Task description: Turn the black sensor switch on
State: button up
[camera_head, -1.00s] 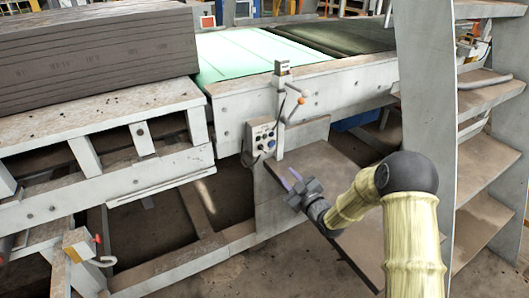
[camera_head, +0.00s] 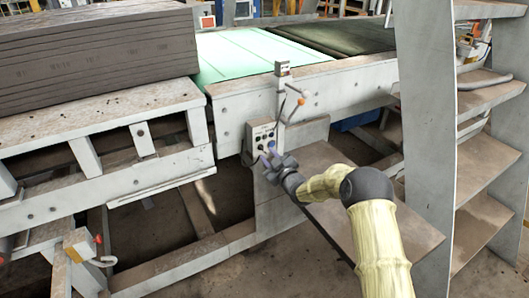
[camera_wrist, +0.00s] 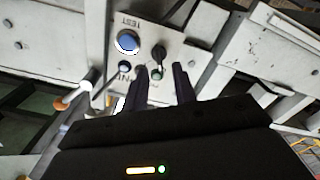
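The grey control panel (camera_head: 258,133) is mounted on the side of the machine frame; it also fills the upper middle of the wrist view (camera_wrist: 180,42). On it a black switch (camera_wrist: 158,51) sits right of a large blue button (camera_wrist: 127,42) marked TEST. I take this to be the sensor switch; its own label is not readable. A small dark button (camera_wrist: 124,66) is below the blue one, and a green spot (camera_wrist: 156,73) is below the switch. My gripper (camera_wrist: 161,72) is open and empty, its fingertips just below the switch. In the head view my gripper (camera_head: 267,157) covers the panel's lower part; contact cannot be told.
A brown plate (camera_head: 385,220) lies beneath my arm.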

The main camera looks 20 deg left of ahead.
aim_at(264, 151)
jog(key=shift+x, duration=1.75)
grip_shut()
